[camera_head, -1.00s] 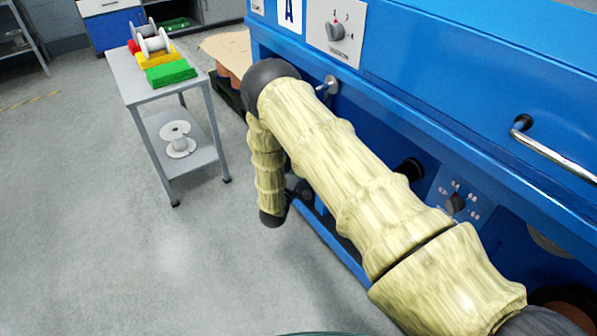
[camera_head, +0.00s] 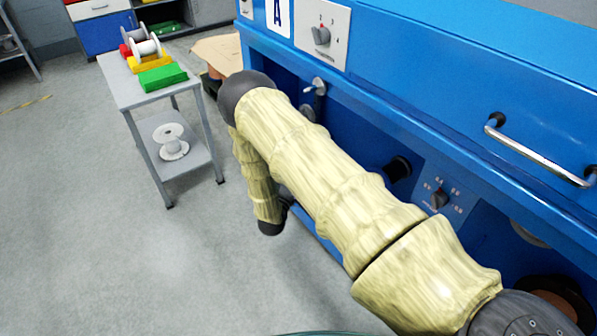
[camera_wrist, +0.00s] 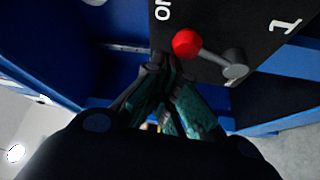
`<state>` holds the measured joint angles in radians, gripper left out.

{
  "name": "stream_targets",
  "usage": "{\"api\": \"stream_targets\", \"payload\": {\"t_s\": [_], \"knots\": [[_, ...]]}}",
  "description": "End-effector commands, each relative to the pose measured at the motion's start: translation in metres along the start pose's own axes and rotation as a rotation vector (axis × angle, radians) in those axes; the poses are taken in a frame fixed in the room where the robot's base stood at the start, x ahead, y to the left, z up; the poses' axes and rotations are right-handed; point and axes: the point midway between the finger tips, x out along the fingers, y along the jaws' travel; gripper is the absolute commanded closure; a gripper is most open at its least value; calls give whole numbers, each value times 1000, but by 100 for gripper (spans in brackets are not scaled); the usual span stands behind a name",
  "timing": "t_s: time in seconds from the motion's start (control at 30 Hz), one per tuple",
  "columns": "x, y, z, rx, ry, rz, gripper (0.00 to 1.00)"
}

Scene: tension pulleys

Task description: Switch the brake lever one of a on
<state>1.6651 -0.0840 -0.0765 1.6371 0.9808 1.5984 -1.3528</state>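A brake lever with a red ball knob (camera_wrist: 186,43) and a grey arm and pivot (camera_wrist: 235,70) is mounted on a black panel (camera_wrist: 215,20) in the wrist view. The panel carries a white "ON" mark at the top and a "1" at the right. My gripper (camera_wrist: 166,68) has its dark, greenish fingers drawn together, with the tips just below and left of the red knob. I see nothing held between them, and whether they touch the knob is unclear. In the head view my arm hides the gripper and lever.
The blue machine (camera_head: 420,60) fills the right, with an "A" label (camera_head: 279,14), a selector knob (camera_head: 321,35), a second dial (camera_head: 438,198) and a metal handle (camera_head: 540,155). A grey side table (camera_head: 122,88) with spools stands at left. Floor at lower left is clear.

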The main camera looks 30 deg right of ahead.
Motion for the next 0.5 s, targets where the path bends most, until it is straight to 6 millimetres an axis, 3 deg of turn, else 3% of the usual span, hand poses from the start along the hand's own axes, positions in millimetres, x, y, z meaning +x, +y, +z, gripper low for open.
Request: {"api": "stream_targets", "payload": {"t_s": [0.3,0.5], "knots": [[0,-1,6,-6,-7,-3,100],[3,8,-3,-5,-8,0,100]]}}
